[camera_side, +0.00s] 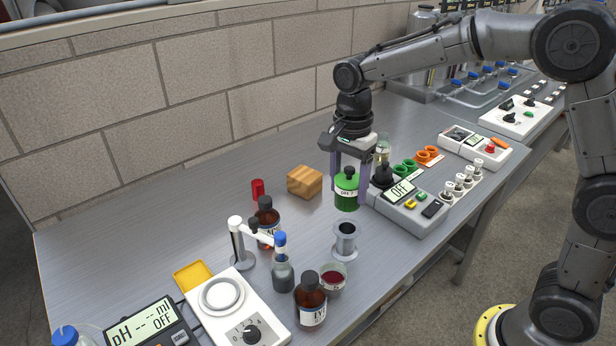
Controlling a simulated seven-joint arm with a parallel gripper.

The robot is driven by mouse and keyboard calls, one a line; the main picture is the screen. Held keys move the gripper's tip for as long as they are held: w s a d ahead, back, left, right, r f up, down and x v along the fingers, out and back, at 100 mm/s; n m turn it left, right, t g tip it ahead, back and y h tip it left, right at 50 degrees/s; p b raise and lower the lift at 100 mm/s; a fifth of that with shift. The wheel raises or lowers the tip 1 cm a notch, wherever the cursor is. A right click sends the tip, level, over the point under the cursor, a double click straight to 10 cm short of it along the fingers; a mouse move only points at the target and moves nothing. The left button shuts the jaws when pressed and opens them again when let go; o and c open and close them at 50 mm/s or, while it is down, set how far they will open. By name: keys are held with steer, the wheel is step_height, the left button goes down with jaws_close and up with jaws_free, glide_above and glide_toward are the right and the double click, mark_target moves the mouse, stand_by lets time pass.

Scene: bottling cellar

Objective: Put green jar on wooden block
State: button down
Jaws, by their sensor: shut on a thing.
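The green jar (346,199) has a dark lid and a pale label. My gripper (349,196) points down and is shut on the jar, with one finger on each side of it. The jar appears to be held above the bench, though the gap under it is hard to judge. The wooden block (305,182) lies on the bench to the left of the jar, with its top bare.
A steel cup (345,240) stands just in front of the jar. A grey meter (408,204) is close on the right. A red cylinder (258,189) and brown bottle (266,218) stand left of the block. Bare bench lies behind the block.

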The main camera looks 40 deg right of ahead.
steer(key=w+d+r+m, duration=0.2)
steer(key=w+d+r, duration=0.1)
steer(key=w+d, duration=0.15)
steer(key=m, duration=0.1)
glide_above(312, 178)
step_height(312, 178, down, 10)
steer(key=shift+s+a+r, duration=0.1)
steer(key=shift+f, duration=1.5)
steer(key=shift+c, duration=0.4)
jaws_free()
